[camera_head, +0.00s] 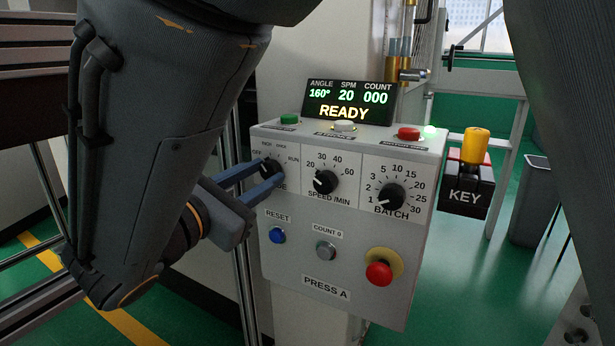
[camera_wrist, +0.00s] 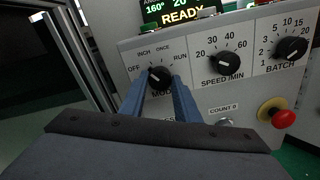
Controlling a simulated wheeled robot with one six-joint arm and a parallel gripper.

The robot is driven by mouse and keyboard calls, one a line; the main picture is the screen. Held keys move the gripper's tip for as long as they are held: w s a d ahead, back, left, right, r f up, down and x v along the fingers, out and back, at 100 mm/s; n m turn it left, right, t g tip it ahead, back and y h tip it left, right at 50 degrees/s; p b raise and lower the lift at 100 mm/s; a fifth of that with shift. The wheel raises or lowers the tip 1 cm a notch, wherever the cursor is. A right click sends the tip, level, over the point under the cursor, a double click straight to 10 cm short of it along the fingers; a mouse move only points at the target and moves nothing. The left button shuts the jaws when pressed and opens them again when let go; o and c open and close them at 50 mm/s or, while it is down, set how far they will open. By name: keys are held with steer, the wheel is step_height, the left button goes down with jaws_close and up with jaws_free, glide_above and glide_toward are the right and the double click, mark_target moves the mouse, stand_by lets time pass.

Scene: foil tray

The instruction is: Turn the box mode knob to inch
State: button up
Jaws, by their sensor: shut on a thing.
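The box mode knob (camera_head: 270,167) is a black dial at the upper left of the grey control box (camera_head: 350,262). Its labels read OFF, INCH, ONCE and RUN in the wrist view, where the knob (camera_wrist: 160,78) sits between the blue fingertips. Its white pointer mark is on the left side and appears to aim toward OFF. My gripper (camera_head: 272,178) reaches in from the left and is shut on the knob. The fingers partly cover the knob's sides and the MODE label under it.
The speed knob (camera_head: 325,181) and batch knob (camera_head: 390,197) are to the right. Below are a blue reset button (camera_head: 277,236), a grey count button (camera_head: 325,251) and a red stop button (camera_head: 379,273). The display (camera_head: 348,103) reads READY. A key unit (camera_head: 469,187) stands at right.

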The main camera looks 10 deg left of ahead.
steer(key=shift+m+b, duration=0.45)
steer(key=shift+m, duration=1.15)
steer(key=o, duration=1)
steer(key=shift+o, duration=0.2)
steer(key=shift+s+a, duration=0.1)
steer(key=shift+s, duration=0.05)
